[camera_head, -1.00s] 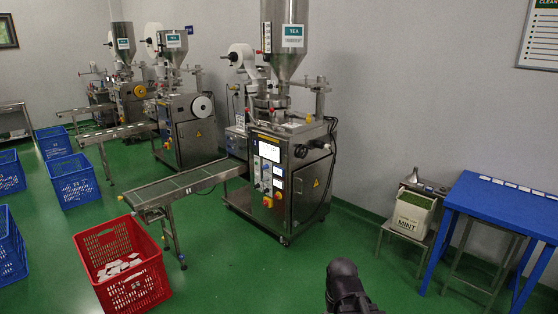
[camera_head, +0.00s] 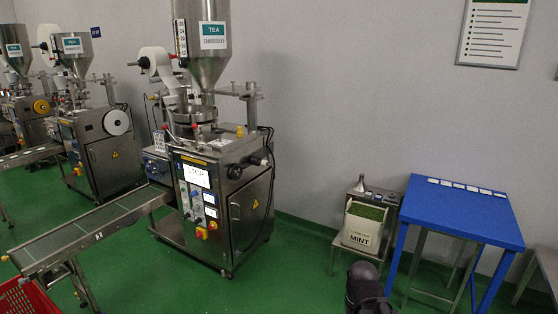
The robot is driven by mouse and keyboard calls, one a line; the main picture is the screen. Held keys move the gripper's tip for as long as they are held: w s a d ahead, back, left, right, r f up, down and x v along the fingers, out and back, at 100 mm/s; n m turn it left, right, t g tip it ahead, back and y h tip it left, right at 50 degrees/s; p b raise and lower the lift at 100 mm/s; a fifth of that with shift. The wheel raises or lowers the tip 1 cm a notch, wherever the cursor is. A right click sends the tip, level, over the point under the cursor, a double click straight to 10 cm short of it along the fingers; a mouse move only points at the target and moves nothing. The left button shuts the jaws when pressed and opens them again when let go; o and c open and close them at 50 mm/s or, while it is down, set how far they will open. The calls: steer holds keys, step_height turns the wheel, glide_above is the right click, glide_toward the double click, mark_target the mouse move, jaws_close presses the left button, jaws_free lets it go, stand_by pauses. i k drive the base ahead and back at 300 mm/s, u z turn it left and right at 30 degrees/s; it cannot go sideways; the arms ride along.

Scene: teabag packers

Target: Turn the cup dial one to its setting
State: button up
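The nearest tea packing machine (camera_head: 225,215) stands left of centre, with a steel hopper (camera_head: 202,62) on top labelled TEA. Under the hopper is a round steel cup section (camera_head: 192,114); any dial on it is too small to make out. The front control panel (camera_head: 197,200) has a screen reading STOP (camera_head: 196,176), small displays, and red and yellow knobs. I cannot tell which part is cup dial one. A dark part of my arm shows at the bottom right of centre, well apart from the machine. My gripper's fingers do not show.
A conveyor (camera_head: 95,230) runs from the machine to the lower left, near a red crate (camera_head: 25,298). Two more machines stand at the left. A MINT box (camera_head: 362,228) on a stand and a blue table (camera_head: 460,215) are at right. Green floor (camera_head: 290,270) before the machine is clear.

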mark_target(219, 131)
steer(key=z, duration=0.15)
steer(key=i, duration=2.45)
steer(key=u, duration=0.75)
steer(key=i, duration=1)
steer(key=u, duration=0.35)
